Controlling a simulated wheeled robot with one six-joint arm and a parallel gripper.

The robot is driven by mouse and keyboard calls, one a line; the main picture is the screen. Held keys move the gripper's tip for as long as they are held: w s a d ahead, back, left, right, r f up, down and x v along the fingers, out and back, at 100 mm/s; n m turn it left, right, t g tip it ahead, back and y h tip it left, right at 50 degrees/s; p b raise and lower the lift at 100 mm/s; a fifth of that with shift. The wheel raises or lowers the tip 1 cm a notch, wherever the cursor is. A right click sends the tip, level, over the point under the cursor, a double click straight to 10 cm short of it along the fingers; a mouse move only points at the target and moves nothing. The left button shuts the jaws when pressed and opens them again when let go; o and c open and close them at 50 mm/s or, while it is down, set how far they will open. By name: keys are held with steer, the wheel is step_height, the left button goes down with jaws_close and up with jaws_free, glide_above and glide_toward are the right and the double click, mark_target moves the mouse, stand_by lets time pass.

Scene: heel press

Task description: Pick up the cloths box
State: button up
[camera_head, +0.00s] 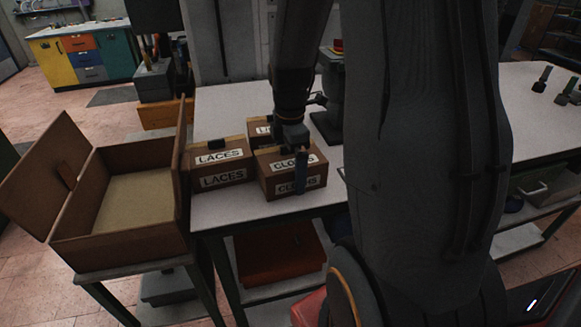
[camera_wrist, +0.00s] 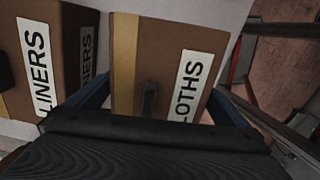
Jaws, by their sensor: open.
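The cloths box (camera_head: 279,187) is a brown cardboard box with white CLOTHS labels, standing upright near the front edge of the white table. My gripper (camera_head: 297,172) is right over and in front of it, pointing down. In the wrist view the cloths box (camera_wrist: 147,45) lies between the two blue fingers of my gripper (camera_wrist: 158,95). The fingers are apart, one on each side of the box. I cannot tell whether they touch it. My gripper hides part of the front label.
A laces box (camera_head: 222,164) stands just left of the cloths box, and another box (camera_head: 258,128) stands behind. A liners box (camera_wrist: 50,50) is close beside in the wrist view. A large open brown box (camera_head: 118,240) stands at left. A grey-green machine (camera_head: 331,100) stands behind.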

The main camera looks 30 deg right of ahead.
steer(key=shift+c, duration=0.4)
steer(key=c, duration=1.1)
steer(key=shift+r, duration=0.15)
